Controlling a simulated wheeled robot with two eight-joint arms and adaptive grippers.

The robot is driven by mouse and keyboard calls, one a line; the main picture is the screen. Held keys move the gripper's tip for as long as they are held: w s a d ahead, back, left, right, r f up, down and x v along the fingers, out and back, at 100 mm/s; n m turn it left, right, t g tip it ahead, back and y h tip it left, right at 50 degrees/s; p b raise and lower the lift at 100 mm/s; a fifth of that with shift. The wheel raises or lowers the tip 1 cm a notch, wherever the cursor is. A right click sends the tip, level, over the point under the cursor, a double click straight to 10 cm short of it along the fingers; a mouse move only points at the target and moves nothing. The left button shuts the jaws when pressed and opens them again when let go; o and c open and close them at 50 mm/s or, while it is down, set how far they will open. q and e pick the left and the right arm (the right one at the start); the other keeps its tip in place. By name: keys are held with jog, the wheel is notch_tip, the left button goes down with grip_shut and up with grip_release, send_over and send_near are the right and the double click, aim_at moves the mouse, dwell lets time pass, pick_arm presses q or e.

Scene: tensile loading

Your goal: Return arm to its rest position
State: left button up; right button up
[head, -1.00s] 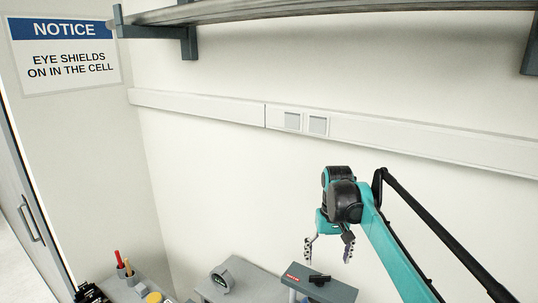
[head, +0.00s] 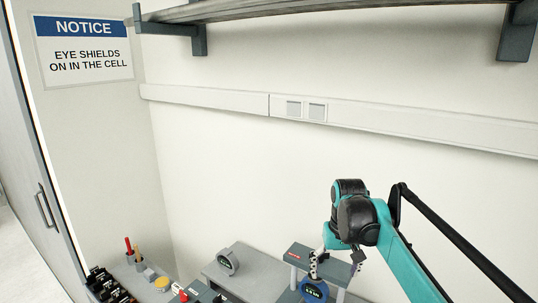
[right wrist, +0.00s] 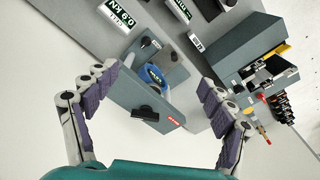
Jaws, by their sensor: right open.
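My right arm (head: 405,262) is teal and black and comes in from the lower right of the head view. My right gripper (head: 335,262) points down beside the dark grey top of a bench machine (head: 318,258). Its two jointed fingers are spread apart with nothing between them held. In the right wrist view the open gripper (right wrist: 155,82) has purple-padded fingers on both sides of the picture, with the machine (right wrist: 150,100) showing between them. I cannot tell the exact gap to the machine. My left gripper is in neither view.
Red and orange handled tools (head: 132,250) stand further left.

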jog(key=s+f+t+b, duration=0.3)
jog(key=s+f+b, duration=0.7)
jog(key=f, duration=0.6)
jog(key=s+f+t+b, duration=0.3)
jog(key=s+f+b, duration=0.8)
jog(key=f, duration=0.5)
jog(key=shift+s+d, duration=0.15)
jog(key=shift+s, duration=0.75)
